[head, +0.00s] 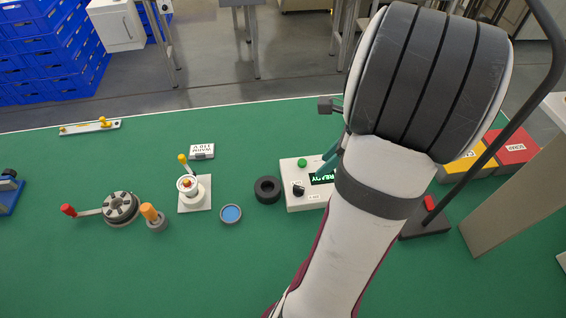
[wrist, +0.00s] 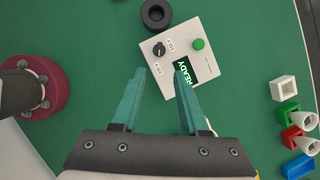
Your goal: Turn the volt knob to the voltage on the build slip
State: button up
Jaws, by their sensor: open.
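A white control box shows in the head view (head: 292,172) and wrist view (wrist: 152,68). It has a black volt knob (wrist: 159,49), a green button (wrist: 198,44) and a lit display (wrist: 183,72) reading READY. Small labels beside the knob are too small to read surely. My gripper (wrist: 160,67) is open and empty above the box. Its teal fingertips lie below the knob in the wrist view, apart from it. In the head view, my arm hides the box's right part. The build slip (head: 202,151) is a small white card at centre left; its upside-down print is hard to read.
A black ring (head: 267,189) stands close left of the box. A blue dish (head: 231,214), a white stand (head: 194,193) and a round grey fixture (head: 121,208) are farther left. Yellow and red bins (head: 515,147) stand at right. Open green mat lies in front.

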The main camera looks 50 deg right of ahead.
aim_at(299, 188)
jog(key=x, duration=1.3)
jog(key=shift+f, duration=0.15)
grip_shut()
